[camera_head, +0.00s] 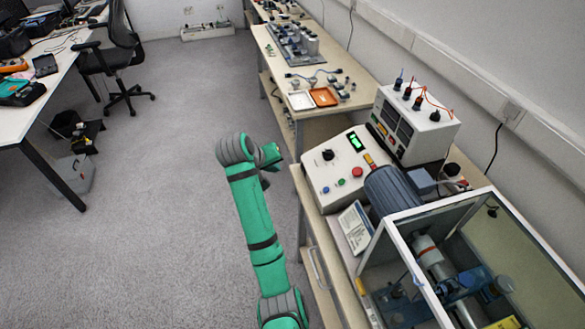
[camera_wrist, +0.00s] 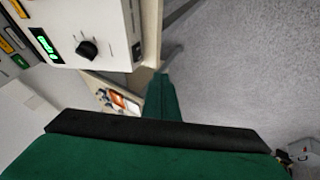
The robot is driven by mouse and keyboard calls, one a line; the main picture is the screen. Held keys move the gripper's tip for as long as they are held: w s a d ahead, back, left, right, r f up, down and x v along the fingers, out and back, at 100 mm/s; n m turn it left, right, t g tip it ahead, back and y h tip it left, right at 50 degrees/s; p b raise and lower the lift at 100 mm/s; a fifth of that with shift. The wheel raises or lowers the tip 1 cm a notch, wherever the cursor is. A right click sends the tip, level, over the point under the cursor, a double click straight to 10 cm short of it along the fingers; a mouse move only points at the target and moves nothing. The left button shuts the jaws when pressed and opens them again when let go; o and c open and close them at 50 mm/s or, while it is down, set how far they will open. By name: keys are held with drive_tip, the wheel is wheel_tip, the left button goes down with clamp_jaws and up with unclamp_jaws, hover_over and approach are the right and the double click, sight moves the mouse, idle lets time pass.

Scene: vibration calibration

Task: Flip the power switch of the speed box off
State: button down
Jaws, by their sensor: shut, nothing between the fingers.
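The speed box (camera_head: 325,190) is a white sloped box on the bench, with a green-lit display, a black knob, and red and green buttons. In the wrist view the box (camera_wrist: 100,15) fills the upper left, with its knob and lit display. A small black switch (camera_wrist: 137,51) shows on its side face there; its position is too small to tell. My gripper (camera_head: 272,160) is shut and empty, left of the box over the bench's aisle side. In the wrist view my gripper's green finger (camera_wrist: 163,95) points up, right of and apart from the switch.
A white instrument box (camera_head: 415,125) with leads stands behind the speed box. A blue-grey motor (camera_head: 392,190) and a framed enclosure (camera_head: 400,250) are nearer. An orange tray (camera_head: 323,97) lies on the farther bench. The grey floor (camera_head: 170,200) to the left is clear.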

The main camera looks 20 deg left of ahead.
sight(302, 170)
drive_tip(key=w+d+f, duration=0.1)
drive_tip(key=w+f, duration=0.1)
drive_tip(key=w, duration=0.1)
drive_tip(key=w+d+f, duration=0.2)
drive_tip(key=w+f, duration=0.1)
drive_tip(key=w+d+f, duration=0.1)
drive_tip(key=w+f, duration=0.1)
drive_tip(key=f, duration=0.1)
drive_tip(key=shift+w+d, duration=0.25)
drive_tip(key=shift+w, duration=0.15)
drive_tip(key=shift+s+a, duration=0.1)
drive_tip(key=shift+a, duration=0.05)
